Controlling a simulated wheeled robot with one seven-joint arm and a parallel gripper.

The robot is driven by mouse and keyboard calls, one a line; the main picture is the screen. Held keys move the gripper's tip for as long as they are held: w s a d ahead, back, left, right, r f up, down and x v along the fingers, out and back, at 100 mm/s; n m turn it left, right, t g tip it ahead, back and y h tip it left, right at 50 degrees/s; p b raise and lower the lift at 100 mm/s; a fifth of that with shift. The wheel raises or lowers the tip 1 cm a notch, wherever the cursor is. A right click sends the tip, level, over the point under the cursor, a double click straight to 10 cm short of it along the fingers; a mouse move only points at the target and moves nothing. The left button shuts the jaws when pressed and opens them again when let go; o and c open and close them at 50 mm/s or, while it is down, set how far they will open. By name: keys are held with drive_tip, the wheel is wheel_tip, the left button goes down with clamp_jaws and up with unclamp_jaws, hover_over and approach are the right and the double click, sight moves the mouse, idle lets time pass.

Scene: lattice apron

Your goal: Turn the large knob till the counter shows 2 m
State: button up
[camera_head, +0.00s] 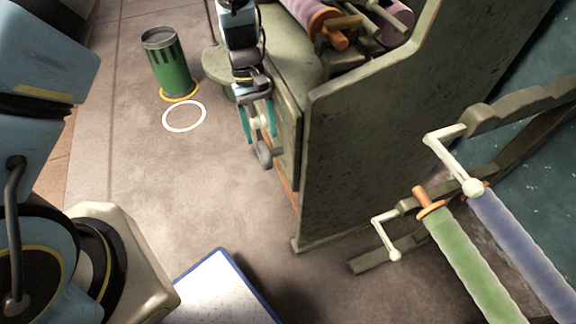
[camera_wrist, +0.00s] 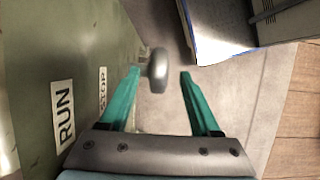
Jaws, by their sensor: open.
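A grey rounded knob (camera_head: 264,155) sticks out from the side of the green-grey cabinet (camera_head: 370,130). It also shows in the wrist view (camera_wrist: 158,68), near the left fingertip; I cannot tell whether it is the large knob. My gripper (camera_head: 257,132) has teal fingers and points down beside the cabinet. In the wrist view my gripper (camera_wrist: 160,76) is open, with the grey knob around or just past its tips; contact cannot be told. A small cream part (camera_head: 258,124) shows between the fingers in the head view. No counter or its reading is visible.
Labels RUN (camera_wrist: 62,115) and STOP (camera_wrist: 103,90) are on the cabinet face. A green bin (camera_head: 170,65) stands at the back left by a white floor ring (camera_head: 184,116). Cloth rolls (camera_head: 470,265) on a rack are at the right. A blue-edged white board (camera_head: 215,290) is at the front.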

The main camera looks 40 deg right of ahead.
sight(268, 165)
drive_tip(key=p+x, duration=0.1)
drive_tip(key=x, duration=0.9)
drive_tip(key=shift+f, duration=0.25)
drive_tip(key=shift+c, duration=0.3)
clamp_jaws()
